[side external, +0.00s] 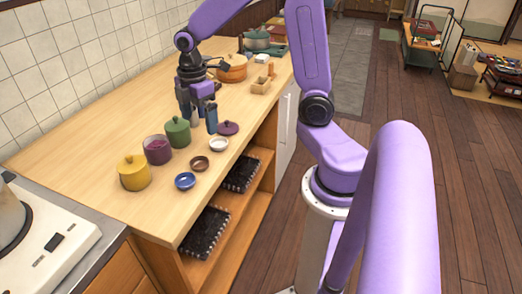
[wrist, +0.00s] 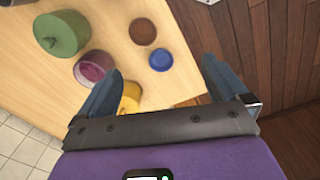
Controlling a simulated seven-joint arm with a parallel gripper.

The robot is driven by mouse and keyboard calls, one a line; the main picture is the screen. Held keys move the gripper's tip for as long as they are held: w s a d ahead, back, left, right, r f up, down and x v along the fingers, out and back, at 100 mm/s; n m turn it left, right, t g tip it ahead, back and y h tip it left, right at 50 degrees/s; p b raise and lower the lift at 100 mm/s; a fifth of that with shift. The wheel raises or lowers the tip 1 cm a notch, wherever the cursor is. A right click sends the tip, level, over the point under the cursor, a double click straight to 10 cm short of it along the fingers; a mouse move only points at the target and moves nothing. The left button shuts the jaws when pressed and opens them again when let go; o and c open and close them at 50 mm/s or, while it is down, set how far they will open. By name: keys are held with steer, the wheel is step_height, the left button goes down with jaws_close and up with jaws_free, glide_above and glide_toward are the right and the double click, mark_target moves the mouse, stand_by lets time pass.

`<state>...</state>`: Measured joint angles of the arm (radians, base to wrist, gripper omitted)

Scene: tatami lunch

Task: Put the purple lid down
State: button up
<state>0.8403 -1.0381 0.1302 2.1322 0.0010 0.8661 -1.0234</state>
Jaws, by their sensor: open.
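The purple lid (side external: 228,128) lies on the wooden counter near its front edge, beyond the white dish. It does not show in the wrist view. My gripper (side external: 203,122) is open and empty, pointing down just left of the lid and apart from it. Its two fingers also show spread in the wrist view (wrist: 162,70). The purple pot (side external: 158,150) stands uncovered between the green and yellow pots, with pinkish contents showing. It also shows in the wrist view (wrist: 94,68), left of the fingers.
The lidded green pot (side external: 178,132) and yellow pot (side external: 134,173) flank the purple pot. White (side external: 219,145), brown (side external: 200,163) and blue (side external: 185,181) dishes line the front edge. An orange pot (side external: 232,68) and wooden box (side external: 261,86) stand farther back. The counter's left part is clear.

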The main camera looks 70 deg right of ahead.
steer(key=s+a, duration=0.4)
steer(key=s, duration=0.6)
steer(key=s+a+r+m, duration=0.1)
steer(key=s+a, duration=0.4)
steer(key=s, duration=0.6)
steer(key=shift+a+r, duration=0.3)
